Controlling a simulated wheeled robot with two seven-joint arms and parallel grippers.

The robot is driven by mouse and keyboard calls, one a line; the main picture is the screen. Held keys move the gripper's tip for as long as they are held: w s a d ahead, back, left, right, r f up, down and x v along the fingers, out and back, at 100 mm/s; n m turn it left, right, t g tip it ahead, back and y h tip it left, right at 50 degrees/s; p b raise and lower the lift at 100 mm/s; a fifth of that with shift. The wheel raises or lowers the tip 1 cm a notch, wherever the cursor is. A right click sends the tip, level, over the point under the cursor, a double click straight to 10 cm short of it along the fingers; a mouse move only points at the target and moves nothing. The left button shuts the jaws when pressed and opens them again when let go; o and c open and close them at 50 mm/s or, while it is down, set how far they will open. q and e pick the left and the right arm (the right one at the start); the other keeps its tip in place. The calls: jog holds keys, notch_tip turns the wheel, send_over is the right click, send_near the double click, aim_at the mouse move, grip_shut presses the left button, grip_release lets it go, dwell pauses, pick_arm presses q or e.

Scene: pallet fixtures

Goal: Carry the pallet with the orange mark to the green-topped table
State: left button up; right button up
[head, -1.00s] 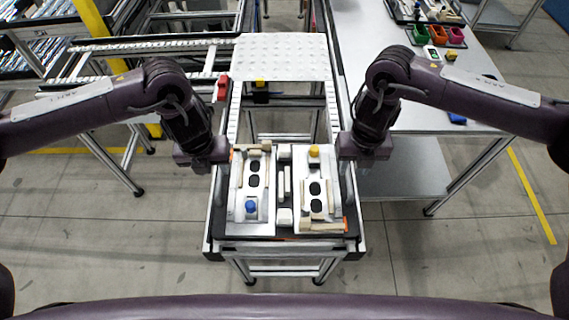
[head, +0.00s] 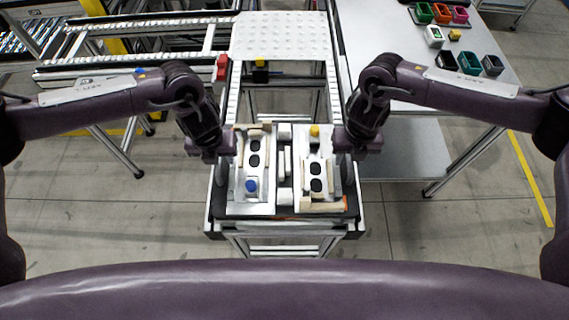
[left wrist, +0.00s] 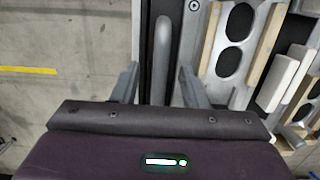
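The pallet (head: 285,209) is a dark tray at the near end of the conveyor, with an orange mark at its near right corner (head: 346,203). It carries two pale fixture plates, one with a blue knob (head: 251,185), one with a yellow knob (head: 315,131). My left gripper (head: 222,148) is at its left side. In the left wrist view its fingers (left wrist: 160,90) are apart, with a grey handle bar (left wrist: 162,50) lined up between them. My right gripper (head: 345,145) is at the right side; its fingers are hidden. No green-topped table is visible.
The conveyor (head: 232,100) runs away from me to a white studded plate (head: 281,37). A grey table (head: 400,60) with small coloured bins (head: 442,13) and dark bins (head: 470,64) stands at the right. Floor is open on both sides of the pallet stand.

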pick_arm(q)
jog(key=shift+w+f, duration=0.1)
jog(key=shift+f, duration=0.45)
pick_arm(e)
jog(key=shift+f, duration=0.6)
pick_arm(q)
grip_shut()
pick_arm(e)
grip_shut()
jog(key=shift+d, duration=0.1)
